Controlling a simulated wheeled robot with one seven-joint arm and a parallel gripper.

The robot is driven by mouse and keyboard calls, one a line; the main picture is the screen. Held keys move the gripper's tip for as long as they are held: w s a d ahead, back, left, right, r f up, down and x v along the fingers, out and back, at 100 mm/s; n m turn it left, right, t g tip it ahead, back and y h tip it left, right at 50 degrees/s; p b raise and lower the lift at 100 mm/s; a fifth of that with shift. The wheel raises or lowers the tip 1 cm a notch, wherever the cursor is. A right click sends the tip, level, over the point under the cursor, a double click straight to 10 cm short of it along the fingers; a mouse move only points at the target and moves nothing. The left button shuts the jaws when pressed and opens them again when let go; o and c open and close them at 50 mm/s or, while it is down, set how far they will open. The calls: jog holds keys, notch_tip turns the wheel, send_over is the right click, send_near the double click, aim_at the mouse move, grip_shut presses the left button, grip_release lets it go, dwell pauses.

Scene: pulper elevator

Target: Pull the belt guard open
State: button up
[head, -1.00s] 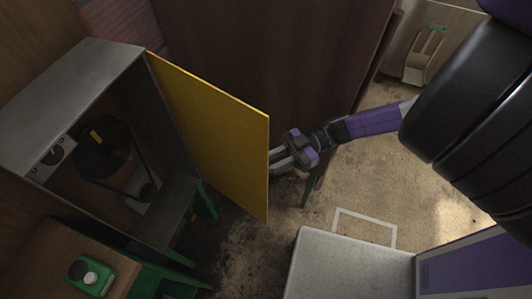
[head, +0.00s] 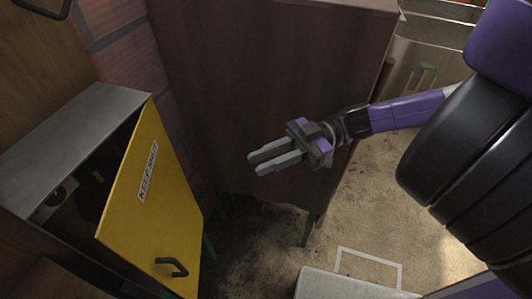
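The yellow belt guard (head: 150,215) is a hinged door on the grey metal box (head: 70,145) at left in the head view. It stands ajar, with its outer face and "KEEP SHUT" label (head: 148,172) showing. A dark gap opens between its free edge and the box. A dark bar handle (head: 172,267) sits near the lower end of the face. My gripper (head: 254,164) is to the right of the guard, apart from it and empty. Its two fingers point left with a gap between them. Most of the box's inside is hidden.
A tall brown cabinet (head: 260,90) stands behind my gripper. A brick wall (head: 122,65) is behind the box. A pale platform (head: 340,285) with a raised rail is at the bottom. Sandy floor (head: 380,215) shows at right, with dark dirt near the cabinet.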

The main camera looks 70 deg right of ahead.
jog(key=shift+r, duration=0.5)
dwell(0.3)
